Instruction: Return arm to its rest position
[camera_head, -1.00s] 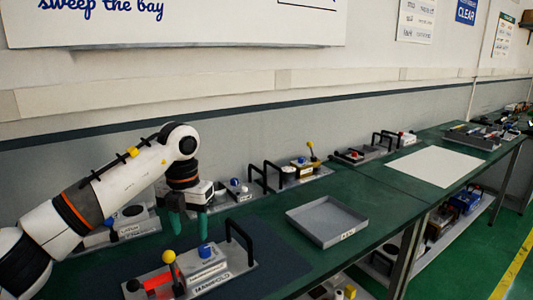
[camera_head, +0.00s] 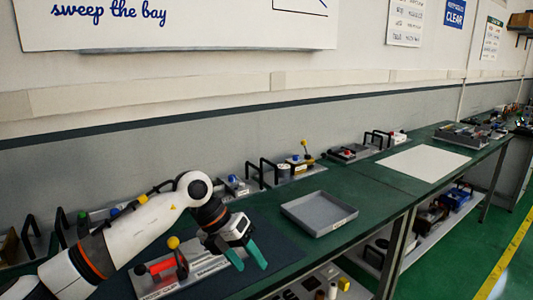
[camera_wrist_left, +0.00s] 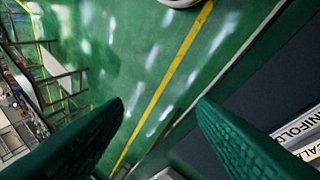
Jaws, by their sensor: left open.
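My left arm comes in from the left in the head view, over the green bench (camera_head: 345,195). My left gripper (camera_head: 247,256) has two green fingers, spread apart and empty, beside the right end of a grey fixture plate (camera_head: 150,288) with a yellow ball-topped lever (camera_head: 173,242) and a red part (camera_head: 161,266). In the left wrist view the fingers (camera_wrist_left: 160,120) stand wide apart with only floor between them, and the edge of a labelled plate (camera_wrist_left: 305,128) shows at the right. My right gripper is in neither view.
A shallow grey tray (camera_head: 318,213) lies on the bench right of the gripper. A white sheet (camera_head: 422,163) lies farther right. Several fixtures with black handles line the wall. A lower shelf (camera_head: 395,240) holds small items. The green floor (camera_head: 505,235) has a yellow line.

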